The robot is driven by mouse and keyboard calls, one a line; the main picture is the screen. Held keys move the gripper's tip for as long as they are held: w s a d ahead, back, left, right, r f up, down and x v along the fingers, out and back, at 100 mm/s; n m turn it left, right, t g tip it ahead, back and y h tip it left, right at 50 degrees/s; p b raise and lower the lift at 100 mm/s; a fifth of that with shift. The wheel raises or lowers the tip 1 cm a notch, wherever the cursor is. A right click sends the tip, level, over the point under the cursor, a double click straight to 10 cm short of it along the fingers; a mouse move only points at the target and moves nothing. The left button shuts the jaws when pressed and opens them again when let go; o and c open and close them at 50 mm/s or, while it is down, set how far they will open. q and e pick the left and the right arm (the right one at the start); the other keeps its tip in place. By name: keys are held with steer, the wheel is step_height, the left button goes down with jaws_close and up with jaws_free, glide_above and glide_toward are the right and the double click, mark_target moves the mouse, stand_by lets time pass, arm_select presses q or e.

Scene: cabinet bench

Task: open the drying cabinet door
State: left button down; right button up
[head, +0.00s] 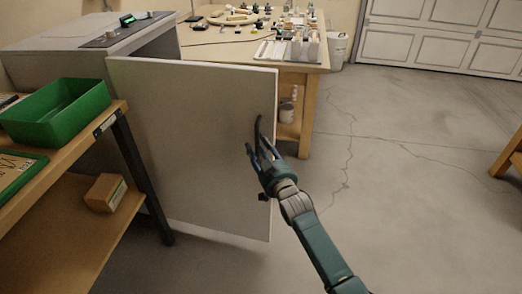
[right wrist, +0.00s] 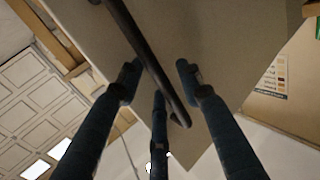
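The drying cabinet (head: 60,45) stands at the left, with a control panel and small green display on top. Its pale door (head: 190,130) stands swung out wide, reaching right from the cabinet's near corner. A dark bar handle (head: 258,128) is near the door's free right edge. It also crosses the right wrist view (right wrist: 150,55) diagonally. My right gripper (head: 256,150) is at the handle's lower part. In the right wrist view its fingers (right wrist: 158,75) are spread apart, with the bar passing between them; no firm grip shows. My left gripper is out of view.
A wooden shelf unit (head: 75,205) with a green bin (head: 58,112) and a small cardboard box (head: 105,192) stands close at the left of the door. A cluttered workbench (head: 300,66) is behind the door. The concrete floor (head: 420,190) to the right is clear.

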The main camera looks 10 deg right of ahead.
steer(key=s+d, duration=0.2)
steer(key=s, duration=0.9)
steer(key=shift+s+d, duration=0.25)
steer(key=shift+s, duration=0.15)
